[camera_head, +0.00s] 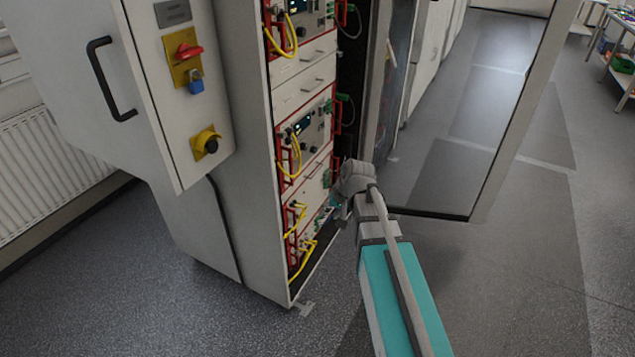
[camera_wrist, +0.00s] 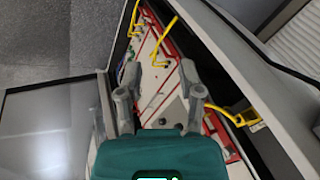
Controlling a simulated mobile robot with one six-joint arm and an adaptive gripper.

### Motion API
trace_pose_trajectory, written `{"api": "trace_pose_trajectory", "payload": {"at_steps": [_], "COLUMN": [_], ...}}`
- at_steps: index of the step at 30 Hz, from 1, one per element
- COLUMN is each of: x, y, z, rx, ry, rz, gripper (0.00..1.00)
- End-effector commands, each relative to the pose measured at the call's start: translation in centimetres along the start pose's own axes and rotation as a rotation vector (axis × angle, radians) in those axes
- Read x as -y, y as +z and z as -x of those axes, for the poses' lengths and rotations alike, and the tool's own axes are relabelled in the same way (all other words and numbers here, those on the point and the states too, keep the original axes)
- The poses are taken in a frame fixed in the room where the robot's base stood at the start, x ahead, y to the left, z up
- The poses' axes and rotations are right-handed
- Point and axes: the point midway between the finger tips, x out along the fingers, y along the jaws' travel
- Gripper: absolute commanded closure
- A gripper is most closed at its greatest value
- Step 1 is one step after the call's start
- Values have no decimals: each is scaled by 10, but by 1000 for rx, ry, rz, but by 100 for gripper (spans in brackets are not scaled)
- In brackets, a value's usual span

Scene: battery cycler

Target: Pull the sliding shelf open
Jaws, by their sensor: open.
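The rack in the cabinet has white drawer-like shelf fronts with slim handles. Two, an upper front (camera_head: 304,56) and another front (camera_head: 288,97), sit between the red-framed units. A lower front (camera_head: 309,195) sits beneath the middle unit, partly hidden by my arm. I cannot tell which is the sliding shelf. My gripper (camera_wrist: 160,100) is open, its two fingers apart, pointing at a white, red-edged front (camera_wrist: 152,70) in the wrist view. Nothing shows held between the fingers. In the head view my wrist mostly hides the gripper beside the lower rack.
The cabinet's glass door (camera_head: 455,130) stands open to the right of my arm. Yellow cables (camera_head: 299,250) hang from the lower units. A side panel carries a red switch (camera_head: 188,51) and a black handle (camera_head: 104,80). The floor (camera_head: 540,270) at right is clear.

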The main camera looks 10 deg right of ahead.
Motion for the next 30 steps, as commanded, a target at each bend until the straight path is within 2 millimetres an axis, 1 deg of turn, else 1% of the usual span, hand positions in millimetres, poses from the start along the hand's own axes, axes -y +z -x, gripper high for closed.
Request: {"api": "trace_pose_trajectory", "payload": {"at_steps": [1, 9, 20, 30], "x": [-5, -10, -24, -47], "y": [-12, -64, -134, -201], "z": [-21, -70, -127, -172], "rx": [-18, -116, -246, -366], "ry": [-26, -170, -356, -525], "rz": [-13, -87, -204, -332], "gripper": [52, 52, 52, 52]}}
